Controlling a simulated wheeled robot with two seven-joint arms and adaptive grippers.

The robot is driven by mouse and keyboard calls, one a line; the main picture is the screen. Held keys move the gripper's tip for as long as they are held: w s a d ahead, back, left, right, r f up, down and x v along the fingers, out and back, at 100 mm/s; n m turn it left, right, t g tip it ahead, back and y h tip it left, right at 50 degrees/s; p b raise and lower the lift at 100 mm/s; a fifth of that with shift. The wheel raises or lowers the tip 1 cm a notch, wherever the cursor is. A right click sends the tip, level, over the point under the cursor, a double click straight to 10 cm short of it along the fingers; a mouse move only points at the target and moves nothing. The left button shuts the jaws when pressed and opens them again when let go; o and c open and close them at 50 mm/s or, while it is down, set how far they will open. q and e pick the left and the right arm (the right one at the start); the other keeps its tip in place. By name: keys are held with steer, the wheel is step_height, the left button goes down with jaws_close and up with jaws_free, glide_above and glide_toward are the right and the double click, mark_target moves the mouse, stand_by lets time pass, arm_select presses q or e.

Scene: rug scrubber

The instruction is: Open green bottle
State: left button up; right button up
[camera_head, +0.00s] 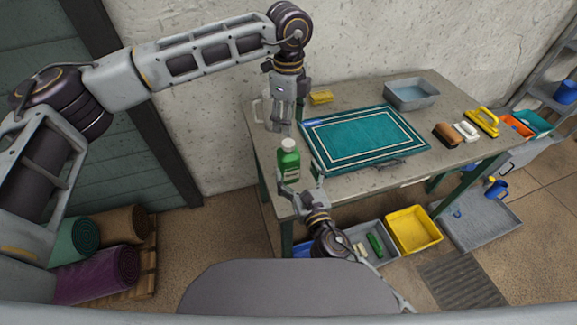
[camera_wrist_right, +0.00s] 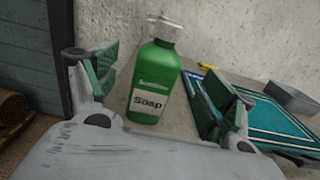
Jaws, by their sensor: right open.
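The green soap bottle (camera_head: 288,163) stands upright near the left end of the table, with its pale cap (camera_head: 288,145) on. In the right wrist view the bottle (camera_wrist_right: 158,82) shows its "Soap" label and ribbed white cap (camera_wrist_right: 165,29). My right gripper (camera_head: 300,192) is at the table's front edge, just in front of the bottle. Its two fingers (camera_wrist_right: 165,88) are spread, with the bottle beyond and between them. My left gripper (camera_head: 279,118) points down behind the bottle, above the table's back left; its fingertips are too small to read.
A teal rug (camera_head: 365,138) on a tray lies right of the bottle. A grey basin (camera_head: 412,95), a brown brush (camera_head: 446,133) and a yellow-handled tool (camera_head: 482,121) sit farther right. A yellow bin (camera_head: 413,230) stands on the floor. A pale handled container (camera_head: 258,110) is beside my left gripper.

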mark_target(288, 154)
steer(key=shift+x, duration=3.95)
